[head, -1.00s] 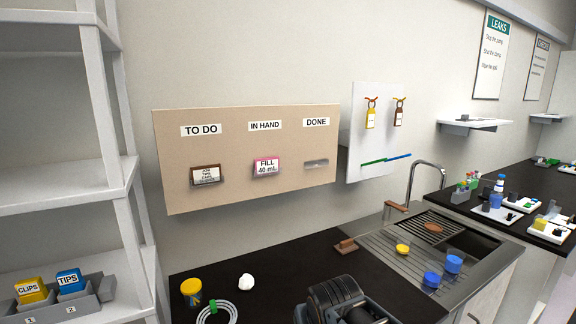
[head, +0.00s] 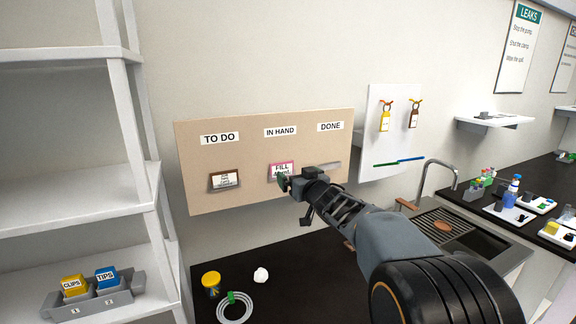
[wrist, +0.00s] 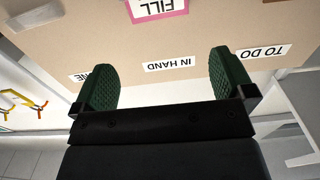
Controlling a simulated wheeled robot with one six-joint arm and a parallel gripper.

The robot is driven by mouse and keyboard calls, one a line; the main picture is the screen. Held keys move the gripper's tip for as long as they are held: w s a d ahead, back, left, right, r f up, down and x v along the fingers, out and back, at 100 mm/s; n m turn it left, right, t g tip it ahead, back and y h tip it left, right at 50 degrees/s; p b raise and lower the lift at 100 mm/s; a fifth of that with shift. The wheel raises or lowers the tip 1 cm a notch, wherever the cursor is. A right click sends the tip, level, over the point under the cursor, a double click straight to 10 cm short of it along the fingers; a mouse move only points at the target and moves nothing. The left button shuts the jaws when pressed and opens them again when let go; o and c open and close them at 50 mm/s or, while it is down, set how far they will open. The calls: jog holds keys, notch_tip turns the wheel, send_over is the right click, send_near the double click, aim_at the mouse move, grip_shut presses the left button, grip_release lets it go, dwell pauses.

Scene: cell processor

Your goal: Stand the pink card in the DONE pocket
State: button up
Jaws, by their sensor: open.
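The pink card (head: 281,167), marked FILL, stands in the pocket under the IN HAND label on the tan board (head: 262,150). Its lower part is hidden by my gripper in the head view. The pink card also shows at the top edge of the wrist view (wrist: 158,9), upside down and cut off. My gripper (wrist: 165,80) is open and empty, with its green fingertips apart in front of the board; the card appears beyond the space between them. The DONE pocket (head: 330,166) is to the right of the card, under the DONE label, partly hidden by my arm, and appears empty.
A brown-edged card (head: 225,180) stands in the TO DO pocket at the left. A white panel (head: 383,140) with hanging tags is right of the board. Below, the dark counter holds a yellow-lidded jar (head: 211,284) and coiled tubing (head: 235,307). A white shelf (head: 80,205) stands at the left.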

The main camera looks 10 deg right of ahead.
aim_at(282, 162)
jog(key=w+p, duration=0.1)
jog(key=w, duration=0.2)
jog(key=w+a+p, duration=0.1)
jog(key=w, duration=0.3)
jog(key=w+a, duration=0.1)
jog(key=w, duration=0.2)
jog(key=shift+w+p, duration=0.15)
jog(key=shift+p, duration=0.25)
jog(key=shift+c, duration=0.4)
jog(key=c, duration=0.9)
